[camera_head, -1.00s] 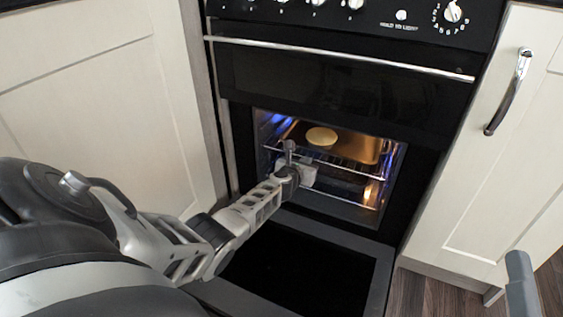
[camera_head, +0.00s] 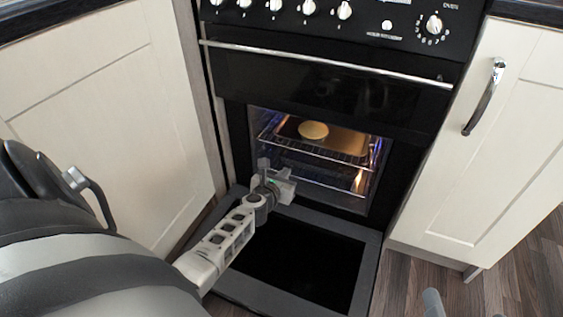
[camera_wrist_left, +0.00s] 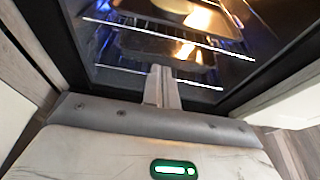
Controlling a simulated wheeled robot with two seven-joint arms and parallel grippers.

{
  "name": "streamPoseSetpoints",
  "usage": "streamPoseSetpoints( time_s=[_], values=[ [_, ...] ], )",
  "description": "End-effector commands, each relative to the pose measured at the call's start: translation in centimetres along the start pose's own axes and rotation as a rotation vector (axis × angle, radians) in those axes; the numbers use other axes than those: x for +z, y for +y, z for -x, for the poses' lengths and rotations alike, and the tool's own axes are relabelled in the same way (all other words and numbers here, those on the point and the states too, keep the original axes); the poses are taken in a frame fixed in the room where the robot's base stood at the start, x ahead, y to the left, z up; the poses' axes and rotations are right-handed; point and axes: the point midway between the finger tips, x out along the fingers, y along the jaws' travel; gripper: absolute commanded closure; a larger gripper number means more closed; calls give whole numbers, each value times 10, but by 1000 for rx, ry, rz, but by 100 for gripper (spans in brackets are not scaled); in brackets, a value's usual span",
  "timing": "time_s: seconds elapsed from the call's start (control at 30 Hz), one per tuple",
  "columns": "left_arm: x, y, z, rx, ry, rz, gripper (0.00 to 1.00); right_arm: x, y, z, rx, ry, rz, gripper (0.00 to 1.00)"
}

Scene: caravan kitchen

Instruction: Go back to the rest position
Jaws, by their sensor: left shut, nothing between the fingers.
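My left gripper (camera_head: 270,173) is in front of the open oven (camera_head: 318,165), above the lowered oven door (camera_head: 300,262). In the left wrist view its two fingers (camera_wrist_left: 161,88) are together with nothing between them, pointing toward the oven opening. My left arm comes in from the left over the door. My right gripper is not in view; only a small grey piece shows at the bottom right of the head view.
A tray (camera_head: 340,138) with a round pale item (camera_head: 313,131) sits on the oven's upper rack (camera_head: 315,150). Cream cabinets (camera_head: 500,150) flank the oven. The right cabinet has a metal handle (camera_head: 484,97). Wooden floor (camera_head: 505,285) is clear at the lower right.

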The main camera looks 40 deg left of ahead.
Motion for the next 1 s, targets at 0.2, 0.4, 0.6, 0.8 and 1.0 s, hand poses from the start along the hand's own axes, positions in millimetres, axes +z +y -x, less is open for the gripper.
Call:
streamPoseSetpoints(
  time_s=[0.2,0.4,0.6,0.8,1.0],
  values=[
    [-1,0,14,-1,1,-1,100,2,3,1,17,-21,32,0],
    [-1,-1,15,-3,-1,-9,100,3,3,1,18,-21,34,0],
    [26,-47,42,-141,-107,-456,100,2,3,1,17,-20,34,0],
    [60,-154,136,-345,-439,-1401,100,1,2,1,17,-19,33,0],
    [80,-217,227,-341,-778,-2057,100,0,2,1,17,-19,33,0]
  ],
)
